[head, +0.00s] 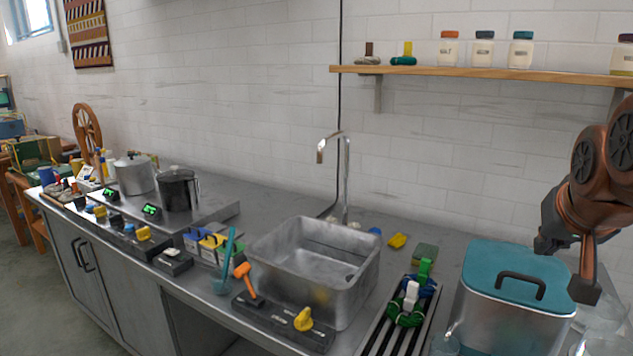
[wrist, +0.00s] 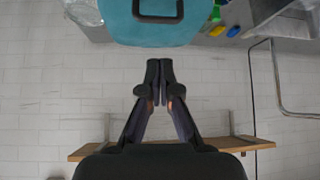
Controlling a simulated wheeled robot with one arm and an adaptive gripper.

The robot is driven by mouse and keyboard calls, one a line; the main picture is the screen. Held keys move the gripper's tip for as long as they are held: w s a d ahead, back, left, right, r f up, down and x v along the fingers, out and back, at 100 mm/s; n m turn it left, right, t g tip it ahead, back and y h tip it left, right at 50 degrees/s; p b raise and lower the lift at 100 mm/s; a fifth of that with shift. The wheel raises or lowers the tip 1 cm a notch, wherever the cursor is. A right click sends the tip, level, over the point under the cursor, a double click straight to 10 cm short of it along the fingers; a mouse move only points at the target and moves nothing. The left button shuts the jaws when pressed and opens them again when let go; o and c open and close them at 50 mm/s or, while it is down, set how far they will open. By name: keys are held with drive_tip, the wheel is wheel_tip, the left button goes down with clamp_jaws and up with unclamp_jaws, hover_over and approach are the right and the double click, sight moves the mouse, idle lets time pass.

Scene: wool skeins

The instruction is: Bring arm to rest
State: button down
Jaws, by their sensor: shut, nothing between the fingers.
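My gripper (wrist: 160,66) is shut and empty in the wrist view, its two dark fingers meeting in front of the white brick wall. In the head view my copper and black arm is at the right edge, with the dark gripper end (head: 546,240) near the back of a teal-lidded metal container (head: 520,274). The container's teal lid, with its black handle, also shows at the top of the wrist view (wrist: 118,24). The gripper appears apart from the lid, though the exact gap is hard to judge.
A metal sink (head: 262,246) with a tap (head: 346,170) is left of the container. A slotted rack (head: 378,338) holds green, white and blue skeins. Clear glassware (head: 603,312) stands at the lower right.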

drive_tip(key=s+a+f+n+g+y, duration=0.1)
drive_tip(key=s+a+f+g, duration=0.1)
drive_tip(key=s+a+f, duration=0.45)
drive_tip(key=s+a+f+n+g+y, duration=0.1)
drive_tip(key=a+f+g+y, duration=0.15)
drive_tip(key=f, duration=0.75)
drive_tip(key=s+a+f+n+g, duration=0.1)
drive_tip(key=s+a+f+g, duration=0.2)
drive_tip(key=s+f, duration=0.3)
drive_tip(key=s+a+f+n+g, duration=0.1)
drive_tip(key=s+a+f+g, duration=0.3)
drive_tip(key=s, duration=0.5)
wheel_tip(320, 180, up, 14)
drive_tip(key=t+p, duration=0.2)
drive_tip(key=p, duration=1.1)
drive_tip(key=shift+w+d+f+p, duration=0.25)
drive_tip(key=shift+w+d+p, duration=0.05)
drive_tip(key=shift+w+d, duration=0.1)
